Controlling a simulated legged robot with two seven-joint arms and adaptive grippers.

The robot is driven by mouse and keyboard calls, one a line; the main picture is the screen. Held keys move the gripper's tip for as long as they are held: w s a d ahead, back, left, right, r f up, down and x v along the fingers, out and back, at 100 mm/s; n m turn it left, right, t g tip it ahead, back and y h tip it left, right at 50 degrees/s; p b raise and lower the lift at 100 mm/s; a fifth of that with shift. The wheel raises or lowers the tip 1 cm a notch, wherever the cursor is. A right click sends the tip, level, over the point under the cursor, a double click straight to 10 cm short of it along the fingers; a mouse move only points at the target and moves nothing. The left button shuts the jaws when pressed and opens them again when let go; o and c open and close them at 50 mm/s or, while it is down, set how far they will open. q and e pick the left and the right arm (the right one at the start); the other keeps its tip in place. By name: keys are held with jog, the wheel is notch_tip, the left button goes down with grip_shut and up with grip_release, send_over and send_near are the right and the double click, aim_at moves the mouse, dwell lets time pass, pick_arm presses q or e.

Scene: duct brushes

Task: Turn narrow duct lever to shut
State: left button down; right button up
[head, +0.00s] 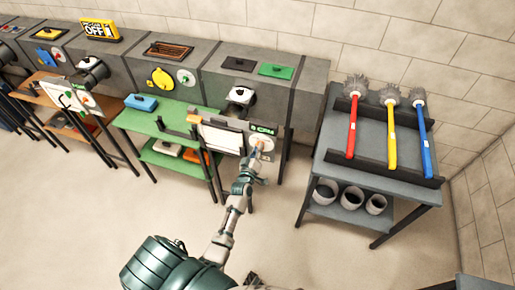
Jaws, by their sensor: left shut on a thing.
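A round pale dial (262,143) with a small reddish lever (260,148) is on the front of the grey duct row, beside a green label (262,129). My left gripper (258,156) reaches up from below and is shut on the lever. The fingers cover much of the lever, so its exact angle is hard to tell. My right gripper is not in view.
A grey rack (372,178) on the right holds brushes with a red (351,127), a yellow (391,135) and a blue handle (422,130). Round pots (351,197) stand on its lower shelf. A green table (165,124) stands left. The floor in front is clear.

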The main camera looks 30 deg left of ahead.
pick_arm(q)
jog(key=shift+d+f+n, duration=0.3)
jog(key=shift+f+n, duration=0.1)
jog(key=shift+f, duration=0.05)
jog(key=c, duration=1.2)
grip_release()
jog(key=shift+w, duration=0.1)
jog(key=shift+c, duration=0.2)
jog(key=shift+o, duration=0.2)
jog(key=shift+w+r, duration=0.1)
jog(key=shift+w, duration=0.15)
jog(key=shift+s+r, duration=0.1)
jog(key=v, duration=1.2)
jog(key=shift+a, duration=0.1)
